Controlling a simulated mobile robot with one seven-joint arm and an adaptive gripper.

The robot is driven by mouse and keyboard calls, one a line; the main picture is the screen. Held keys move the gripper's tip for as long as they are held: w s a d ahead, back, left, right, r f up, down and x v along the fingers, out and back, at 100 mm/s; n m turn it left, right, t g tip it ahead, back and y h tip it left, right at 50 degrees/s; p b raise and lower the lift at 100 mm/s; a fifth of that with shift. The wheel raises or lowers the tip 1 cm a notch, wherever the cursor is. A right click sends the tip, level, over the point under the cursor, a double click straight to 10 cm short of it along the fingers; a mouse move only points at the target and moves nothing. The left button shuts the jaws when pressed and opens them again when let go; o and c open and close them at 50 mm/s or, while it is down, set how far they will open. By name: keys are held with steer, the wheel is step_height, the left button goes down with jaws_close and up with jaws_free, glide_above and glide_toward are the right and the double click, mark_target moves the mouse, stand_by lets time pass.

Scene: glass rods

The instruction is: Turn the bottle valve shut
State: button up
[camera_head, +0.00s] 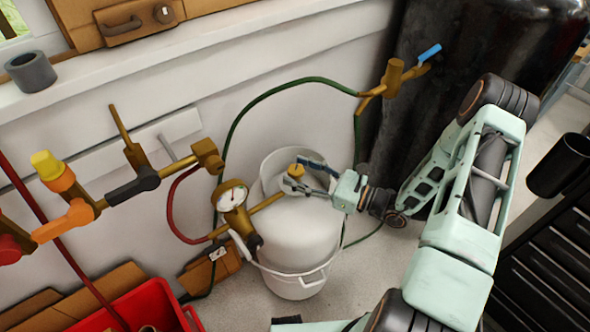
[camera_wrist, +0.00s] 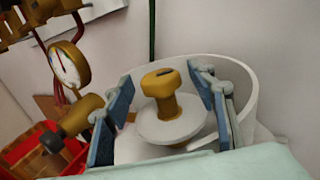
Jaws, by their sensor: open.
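The white gas bottle (camera_head: 301,240) stands on the floor against the wall, with a collar around its top. Its brass valve knob (camera_head: 296,170) sits at the top. In the wrist view the valve knob (camera_wrist: 160,84) stands upright above a pale round flange, with a dark slot on its top. My gripper (camera_head: 305,175) reaches in from the right at the bottle's top. In the wrist view its two blue-padded fingers (camera_wrist: 168,110) are spread on either side of the knob, with visible gaps. The brass regulator with its gauge (camera_head: 232,196) is joined to the bottle on the left.
A green hose (camera_head: 275,90) arches behind the bottle, and a red hose (camera_head: 173,210) hangs at the left. A dark tall cylinder (camera_head: 455,50) stands behind my arm. A red crate (camera_head: 150,305) is at lower left. Black drawers (camera_head: 550,270) are at right.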

steer(key=shift+x, duration=0.75)
steer(key=c, duration=1.2)
steer(key=shift+o, duration=0.2)
steer(key=shift+m+t+h, duration=0.3)
steer(key=shift+m+t, duration=0.1)
steer(key=m+t+h+p, duration=0.2)
steer(key=m+t+h, duration=0.1)
steer(key=t, duration=0.1)
steer(key=shift+r, duration=0.1)
steer(key=shift+d+m+t+h+p, duration=0.1)
steer(key=shift+m+t+h+p, duration=0.7)
steer(key=shift+h, duration=0.45)
steer(key=shift+m+t+h+p, duration=0.35)
steer(key=shift+m+t+h, duration=0.25)
steer(key=shift+m+h, duration=0.55)
